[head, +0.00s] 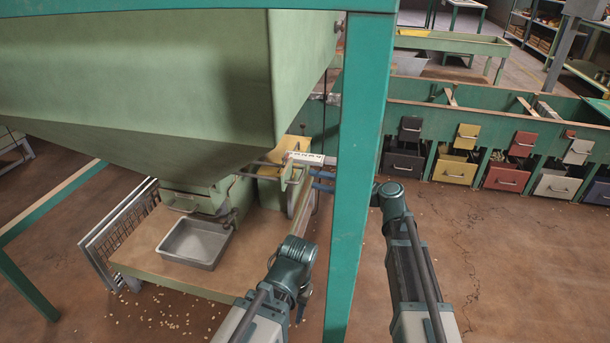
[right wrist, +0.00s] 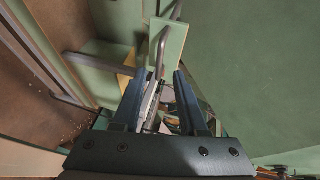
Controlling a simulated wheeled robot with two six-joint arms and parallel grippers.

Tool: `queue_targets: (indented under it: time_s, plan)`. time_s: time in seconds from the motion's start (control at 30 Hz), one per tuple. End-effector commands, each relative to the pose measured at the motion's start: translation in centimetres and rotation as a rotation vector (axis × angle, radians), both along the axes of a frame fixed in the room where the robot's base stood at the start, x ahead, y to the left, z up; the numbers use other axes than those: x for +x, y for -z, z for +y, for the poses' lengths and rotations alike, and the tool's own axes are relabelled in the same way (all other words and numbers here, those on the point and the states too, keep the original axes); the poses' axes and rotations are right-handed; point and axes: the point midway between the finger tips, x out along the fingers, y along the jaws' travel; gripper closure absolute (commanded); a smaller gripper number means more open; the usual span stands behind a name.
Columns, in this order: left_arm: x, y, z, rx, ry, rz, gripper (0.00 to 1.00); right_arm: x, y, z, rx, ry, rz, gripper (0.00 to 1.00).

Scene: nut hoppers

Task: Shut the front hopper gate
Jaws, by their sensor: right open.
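The large green hopper (head: 140,75) fills the upper left of the head view, with its outlet (head: 195,198) above a metal tray. Rods run right from near the outlet to a small upright green plate (head: 288,174), beside a white lettered strip (head: 306,157). My right gripper (head: 320,181) reaches in from behind the green post, its blue fingers just right of the plate. In the right wrist view the gripper (right wrist: 158,84) is open, with the green plate (right wrist: 169,45) and a grey bar ahead of and between the fingers. Only a blue bit of my left gripper (head: 300,313) shows, low down.
The green post (head: 357,165) stands in front of my right gripper and hides part of its wrist. The metal tray (head: 208,262) stands on a wooden platform (head: 150,262). Loose nuts lie on the floor. A row of bins with coloured drawers (head: 455,170) stands at the back right.

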Motion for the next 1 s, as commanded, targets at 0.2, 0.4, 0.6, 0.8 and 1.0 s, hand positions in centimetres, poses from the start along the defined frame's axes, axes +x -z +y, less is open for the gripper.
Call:
queue_targets:
  time_s: [0.2,0.4,0.6,0.8,1.0]
  plan:
    - [0.0,-0.9,0.0,0.0,0.0,0.001,0.5,-2.5,-0.9,-3.4,-0.001,0.002,-0.001,0.58]
    - [0.0,-1.2,0.0,0.0,0.0,0.001,0.5,-3.5,-1.2,-5.0,-0.002,0.0,0.0,0.58]
    - [0.0,-1.3,0.0,0.0,0.0,0.001,0.5,-3.7,-1.2,-5.4,-0.002,-0.001,0.0,0.58]
    - [0.0,-1.3,0.0,0.0,0.0,0.001,0.5,-3.7,-1.2,-5.4,-0.002,-0.001,0.0,0.58]
    - [0.0,-1.3,0.0,0.0,0.0,0.001,0.5,-3.7,-1.2,-5.4,-0.002,-0.001,0.0,0.58]
